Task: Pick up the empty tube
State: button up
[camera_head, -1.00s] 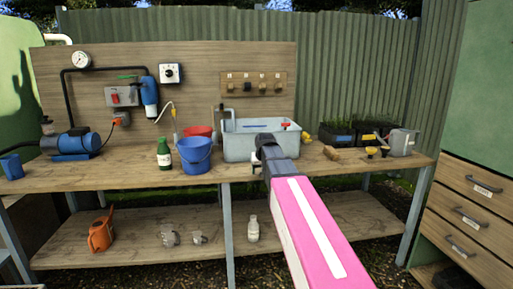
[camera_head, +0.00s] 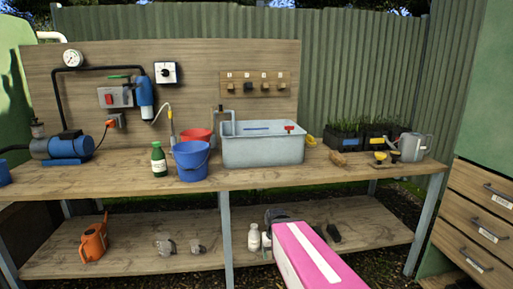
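I cannot make out any thing that is clearly the empty tube. A small white bottle (camera_head: 254,238) stands on the lower shelf, just left of my gripper. My gripper (camera_head: 275,214) is at the end of my pink arm, in front of the lower shelf and below the tabletop edge in the picture. Its fingers are too small and partly hidden to show whether they are open or hold anything. A grey basin (camera_head: 262,152) on the bench shows a blue strip and a red piece at its rim.
The wooden bench (camera_head: 330,176) holds a blue bucket (camera_head: 191,162), a green bottle (camera_head: 158,160), a pump (camera_head: 62,147) and a watering can (camera_head: 412,147). The lower shelf (camera_head: 130,255) holds an orange can (camera_head: 94,242), clear jars (camera_head: 166,246) and a dark object (camera_head: 333,233).

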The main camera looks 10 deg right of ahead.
aim_at(335, 156)
jog(key=j+z, duration=0.2)
jog(key=z, duration=0.25)
jog(key=i+j+z, duration=0.1)
jog(key=j+z, duration=0.4)
jog(key=z, duration=0.35)
